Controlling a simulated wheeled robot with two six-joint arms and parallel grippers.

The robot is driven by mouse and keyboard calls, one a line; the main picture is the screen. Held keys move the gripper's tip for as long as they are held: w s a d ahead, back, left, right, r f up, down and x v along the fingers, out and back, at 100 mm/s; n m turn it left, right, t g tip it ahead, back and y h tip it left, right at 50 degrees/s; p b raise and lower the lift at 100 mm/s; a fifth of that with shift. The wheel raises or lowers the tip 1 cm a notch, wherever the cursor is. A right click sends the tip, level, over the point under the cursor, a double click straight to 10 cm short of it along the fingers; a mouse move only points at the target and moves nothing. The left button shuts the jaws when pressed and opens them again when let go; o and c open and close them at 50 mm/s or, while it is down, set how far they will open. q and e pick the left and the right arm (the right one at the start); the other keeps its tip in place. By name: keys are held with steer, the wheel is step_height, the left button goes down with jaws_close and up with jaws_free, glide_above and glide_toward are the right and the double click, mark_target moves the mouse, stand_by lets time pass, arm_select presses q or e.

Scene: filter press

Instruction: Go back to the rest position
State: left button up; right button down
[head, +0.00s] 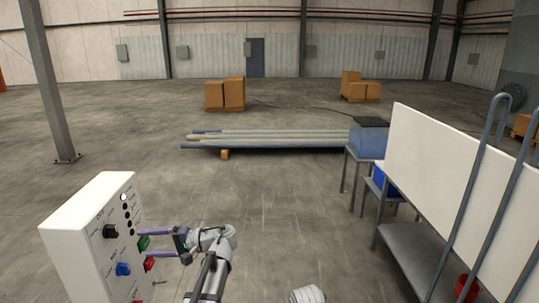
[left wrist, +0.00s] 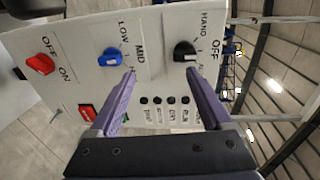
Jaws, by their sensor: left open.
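My left gripper (head: 146,243) is open, with nothing between its two purple fingers. It is in front of the white control panel (head: 78,222) at the lower left. In the left wrist view the open fingers (left wrist: 160,73) frame the panel face, with a black knob (left wrist: 185,51) near the right fingertip and a blue knob (left wrist: 110,60) near the left one. A red knob (left wrist: 40,64) marked OFF and ON is farther left. A red button (left wrist: 88,112) shows beside the left finger. I cannot tell whether the fingertips touch the panel. My right gripper is not in view.
A white-sided bench (head: 440,165) with grey pipes stands at the right, beside a blue bin (head: 368,143). Long pipes (head: 270,138) lie across the floor ahead. Cardboard boxes (head: 225,94) stand farther back. The middle floor is clear.

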arm_select(q)
steer(key=s+d+f+m+t+h+b, duration=0.15)
steer(key=s+d+f+h+b, duration=0.35)
steer(key=d+f, duration=0.75)
steer(key=s+d+f+m+t+h+b, duration=0.15)
steer(key=s+d+f+h, duration=0.45)
steer(key=d+f, duration=0.6)
steer(key=s+d+f+m+g+h+b, duration=0.1)
steer(key=s+d+f+h, duration=0.3)
steer(key=d, duration=0.5)
steer(key=shift+s+d+f+m+g+b, duration=0.35)
steer(key=shift+s+b, duration=0.35)
steer(key=shift+s, duration=0.35)
